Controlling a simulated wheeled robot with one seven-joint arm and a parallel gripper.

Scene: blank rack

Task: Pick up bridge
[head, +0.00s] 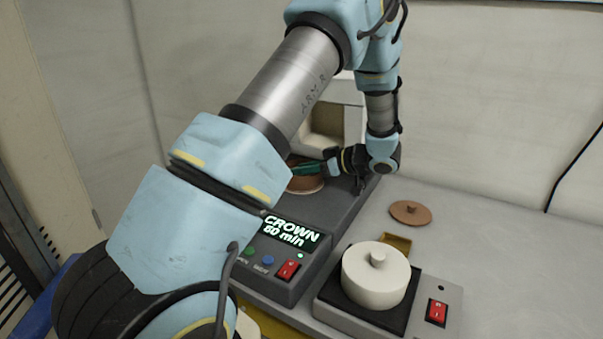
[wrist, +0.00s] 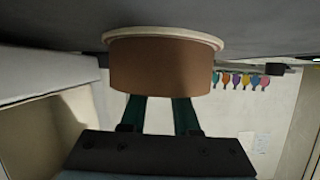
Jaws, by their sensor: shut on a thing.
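My gripper (head: 310,167) is over the dark furnace unit (head: 340,212), with its green fingers just above a brown round stand (head: 306,185). In the wrist view the green fingers (wrist: 160,115) run to the brown stand (wrist: 160,66), which has a cream rim and hides the fingertips. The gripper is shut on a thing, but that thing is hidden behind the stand. I cannot make out the bridge in either view.
A white lidded pot (head: 375,278) stands on a plate with a red switch at the front right. A brown disc with a knob (head: 410,212) lies on the grey bench. A light open-fronted box (head: 328,125) stands behind my gripper.

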